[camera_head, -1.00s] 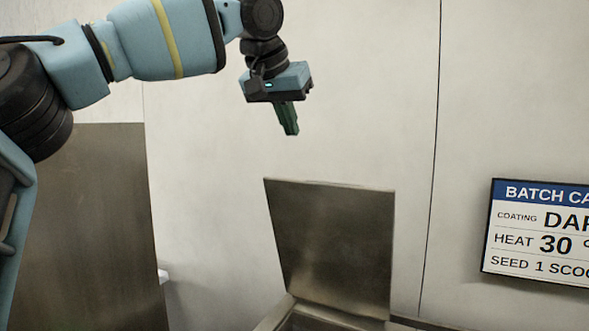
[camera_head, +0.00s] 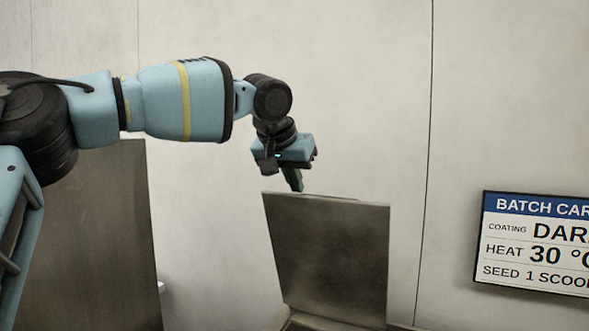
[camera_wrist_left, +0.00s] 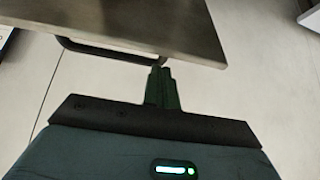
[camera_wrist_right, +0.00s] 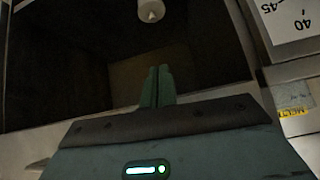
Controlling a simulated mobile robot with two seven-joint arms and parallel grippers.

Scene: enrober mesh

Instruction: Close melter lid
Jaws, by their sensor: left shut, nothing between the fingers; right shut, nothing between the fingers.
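The melter lid (camera_head: 328,255) is a brown-grey metal panel standing raised, nearly upright, in the head view. My left gripper (camera_head: 295,185) is shut and empty, pointing down at the lid's top edge, its tips partly hidden behind that edge. In the left wrist view the lid (camera_wrist_left: 150,18) lies just beyond the shut fingers (camera_wrist_left: 160,85), with a dark bar handle (camera_wrist_left: 105,50) along its edge. Whether they touch is unclear. My right gripper (camera_wrist_right: 157,85) shows only in its own wrist view, shut and empty, in front of the melter's dark open inside (camera_wrist_right: 70,60).
A batch card sign (camera_head: 535,243) hangs on the pale wall at the right. A large metal panel (camera_head: 95,235) stands at the left below my left arm. The right wrist view shows a white label with numbers (camera_wrist_right: 295,20) and a pale cone-tipped part (camera_wrist_right: 151,10).

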